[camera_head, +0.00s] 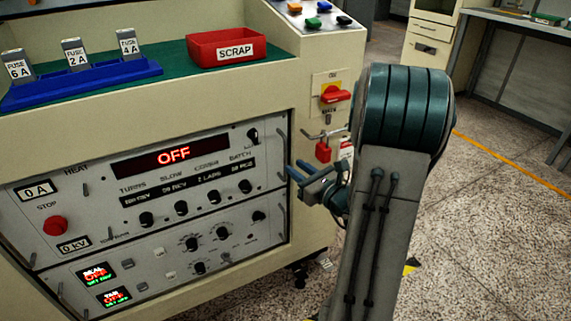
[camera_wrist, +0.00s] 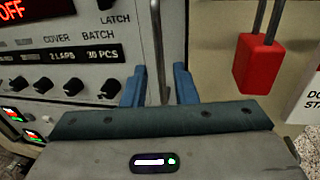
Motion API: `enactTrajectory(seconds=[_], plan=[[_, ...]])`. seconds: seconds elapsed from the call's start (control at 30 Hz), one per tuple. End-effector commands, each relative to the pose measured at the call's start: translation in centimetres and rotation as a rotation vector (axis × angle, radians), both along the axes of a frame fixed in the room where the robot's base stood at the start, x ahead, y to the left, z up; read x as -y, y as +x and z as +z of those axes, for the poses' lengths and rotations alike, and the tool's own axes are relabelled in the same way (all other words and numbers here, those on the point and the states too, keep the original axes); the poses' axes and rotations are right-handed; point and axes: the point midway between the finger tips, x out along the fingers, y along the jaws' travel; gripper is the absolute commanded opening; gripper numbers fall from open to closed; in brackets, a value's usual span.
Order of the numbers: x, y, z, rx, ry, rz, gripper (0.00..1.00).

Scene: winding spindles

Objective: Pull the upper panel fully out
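The upper panel (camera_head: 105,185) is the grey front with the red OFF display and a row of black knobs. It looks flush in the cream cabinet, and part of it shows in the wrist view (camera_wrist: 95,20). Its vertical bar handle (camera_wrist: 156,45) stands near its right edge. My gripper (camera_head: 295,171) is at this edge, with blue fingers pointing at the panel. In the wrist view my gripper (camera_wrist: 159,85) is open, with one finger on each side of the handle and gaps visible. The handle's lower end is hidden behind my gripper.
A lower panel (camera_head: 150,255) sits beneath. A red padlock (camera_head: 323,151) and a red rotary switch (camera_head: 336,95) are on the cabinet just right of the panel. A red SCRAP bin (camera_head: 226,48) and blue fuse rack (camera_head: 85,82) stand on top. Open floor lies at right.

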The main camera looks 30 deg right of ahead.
Motion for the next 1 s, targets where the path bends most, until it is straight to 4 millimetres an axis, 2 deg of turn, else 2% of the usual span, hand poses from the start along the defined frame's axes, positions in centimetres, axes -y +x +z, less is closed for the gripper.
enactTrajectory(seconds=[0.1, 0.3, 0.47, 0.7, 0.73, 0.8, 1.0], plan=[[-0.6, 2.3, -0.2, 0.001, -0.001, 0.003, 0.26], [-1.1, 4.7, -0.1, 0.0, 0.0, 0.002, 0.26], [-1.3, 5.5, 0.0, -0.001, 0.001, 0.0, 0.26], [-1.3, 5.5, 0.0, -0.001, 0.001, 0.0, 0.26], [-1.3, 5.5, 0.0, -0.001, 0.001, 0.0, 0.2], [-1.3, 5.5, 0.0, -0.001, 0.001, 0.0, 0.01], [-1.3, 5.5, 0.0, -0.001, 0.001, 0.001, 0.0]])
